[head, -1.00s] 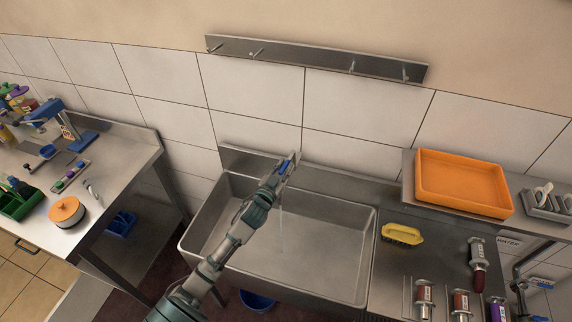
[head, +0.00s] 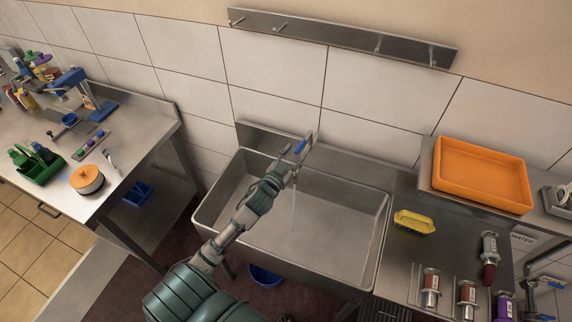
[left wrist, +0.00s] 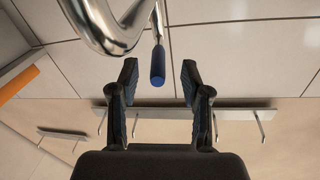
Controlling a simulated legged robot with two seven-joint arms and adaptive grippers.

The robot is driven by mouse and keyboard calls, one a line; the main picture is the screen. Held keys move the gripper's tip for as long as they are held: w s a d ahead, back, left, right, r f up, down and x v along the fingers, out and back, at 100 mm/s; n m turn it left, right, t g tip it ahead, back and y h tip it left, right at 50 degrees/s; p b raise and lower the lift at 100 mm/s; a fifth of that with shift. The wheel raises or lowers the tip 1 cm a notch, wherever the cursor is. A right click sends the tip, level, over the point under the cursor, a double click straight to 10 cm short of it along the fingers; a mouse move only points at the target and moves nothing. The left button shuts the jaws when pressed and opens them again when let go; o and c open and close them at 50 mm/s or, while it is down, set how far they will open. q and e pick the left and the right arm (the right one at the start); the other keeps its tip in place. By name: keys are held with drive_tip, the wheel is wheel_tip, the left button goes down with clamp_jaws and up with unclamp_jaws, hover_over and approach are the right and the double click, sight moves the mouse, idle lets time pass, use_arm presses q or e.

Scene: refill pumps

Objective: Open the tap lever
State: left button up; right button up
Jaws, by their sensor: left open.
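The tap's blue lever (head: 300,146) shows just beyond my left gripper, at the back of the sink (head: 335,245). A thin stream of water (head: 294,208) falls from the tap into the sink. My left gripper (head: 291,168) is open and empty, close to the tap. In the left wrist view the lever's blue tip (left wrist: 157,66) lies in line with the gap between my two fingers, with no finger visibly touching it. The curved chrome tap pipe (left wrist: 112,30) is close by at the upper left. My gripper hides part of the tap in the head view.
A metal hook rail (head: 340,38) is on the tiled wall above. The left table (head: 130,150) holds bottles and tools. The sink basin is clear.

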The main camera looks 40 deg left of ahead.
use_arm(q)
drive_tip(key=s, duration=0.8)
drive_tip(key=shift+d, duration=0.4)
